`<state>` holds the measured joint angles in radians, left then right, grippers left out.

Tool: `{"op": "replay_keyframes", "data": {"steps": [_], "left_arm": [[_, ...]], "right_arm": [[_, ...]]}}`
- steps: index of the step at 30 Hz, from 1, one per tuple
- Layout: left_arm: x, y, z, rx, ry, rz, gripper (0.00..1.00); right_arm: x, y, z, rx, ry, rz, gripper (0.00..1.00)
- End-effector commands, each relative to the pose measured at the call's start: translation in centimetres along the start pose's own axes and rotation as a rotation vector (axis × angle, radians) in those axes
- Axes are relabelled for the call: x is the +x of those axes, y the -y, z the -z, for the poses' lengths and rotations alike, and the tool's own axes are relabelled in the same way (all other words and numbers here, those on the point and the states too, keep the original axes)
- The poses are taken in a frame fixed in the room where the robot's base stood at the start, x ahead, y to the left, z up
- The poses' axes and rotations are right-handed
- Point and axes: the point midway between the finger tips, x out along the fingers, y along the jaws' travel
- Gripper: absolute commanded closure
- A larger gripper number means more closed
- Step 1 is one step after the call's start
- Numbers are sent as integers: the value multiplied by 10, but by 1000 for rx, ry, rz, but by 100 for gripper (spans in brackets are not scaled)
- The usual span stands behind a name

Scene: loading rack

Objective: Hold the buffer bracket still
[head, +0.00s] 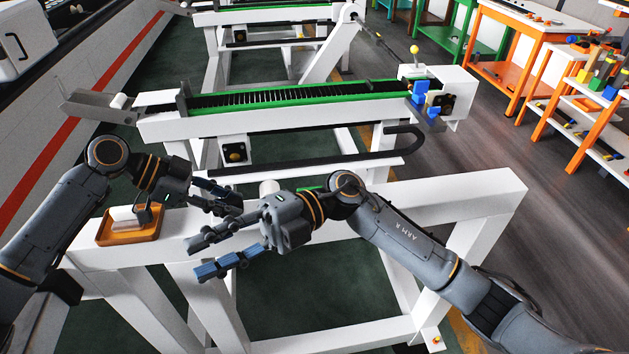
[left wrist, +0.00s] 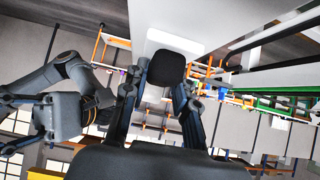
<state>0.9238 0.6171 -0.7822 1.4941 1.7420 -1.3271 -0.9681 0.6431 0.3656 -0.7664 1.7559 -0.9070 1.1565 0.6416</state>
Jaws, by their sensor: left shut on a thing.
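My left gripper (head: 232,203) reaches in from the left over the near white beam, with its fingers close together. In the left wrist view, its two fingers (left wrist: 163,88) lie on either side of a dark rounded pad (left wrist: 168,66), which I take for the buffer bracket, and are shut on it. A pale plate (left wrist: 178,42) shows behind the pad; I cannot tell whether they are one piece. In the head view the held piece is mostly hidden by the fingers. My right gripper (head: 207,256) comes in from the right, in front of the left one, with fingers spread and nothing between them.
A wooden tray (head: 103,237) with a white block (head: 124,216) sits on the left part of the near white frame (head: 460,195). A green-edged roller rack (head: 290,98) with blue parts (head: 420,90) stands behind. Orange shelves (head: 545,50) stand at the right.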

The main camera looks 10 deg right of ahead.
Motion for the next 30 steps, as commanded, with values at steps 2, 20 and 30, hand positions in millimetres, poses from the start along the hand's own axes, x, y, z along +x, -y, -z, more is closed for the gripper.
{"op": "replay_keyframes", "data": {"steps": [2, 20, 30], "left_arm": [[1, -1, -1, -2, 2, -2, 100], [1, -1, -1, -2, 2, -2, 100], [1, -1, -1, -2, 2, -3, 100]], "right_arm": [[0, -7, 12, -116, -31, 156, 67], [-231, -64, -56, -1236, -362, 1236, 67], [-263, -72, -57, -1306, -475, 1352, 67]]}}
